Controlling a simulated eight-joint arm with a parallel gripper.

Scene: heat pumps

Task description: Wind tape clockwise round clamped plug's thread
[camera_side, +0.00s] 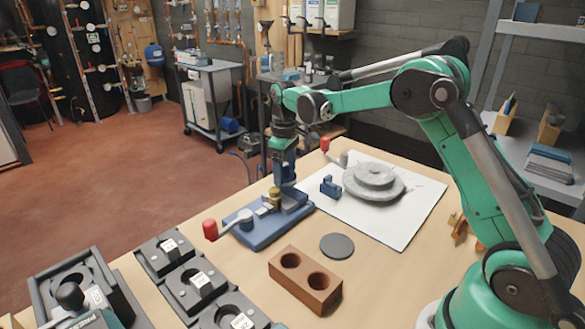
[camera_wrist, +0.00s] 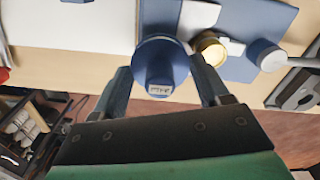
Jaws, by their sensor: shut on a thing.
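My gripper (camera_side: 285,165) points down over the blue clamp base (camera_side: 262,236) in the side view. In the wrist view my gripper (camera_wrist: 164,80) is shut on a round blue spool (camera_wrist: 160,50) with a small white label, apparently the tape holder. The brass plug (camera_side: 274,196) stands upright in the clamp, just left of and below my gripper. In the wrist view the plug (camera_wrist: 211,48) shows its round top just right of the spool, by the right finger. Any tape on the plug's thread is too small to make out.
A brick-red block with two holes (camera_side: 304,281) and a dark disc (camera_side: 337,246) lie in front. Behind, a white sheet (camera_side: 418,218) carries a grey stepped disc (camera_side: 373,180) and a small blue vise-like piece (camera_side: 330,187).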

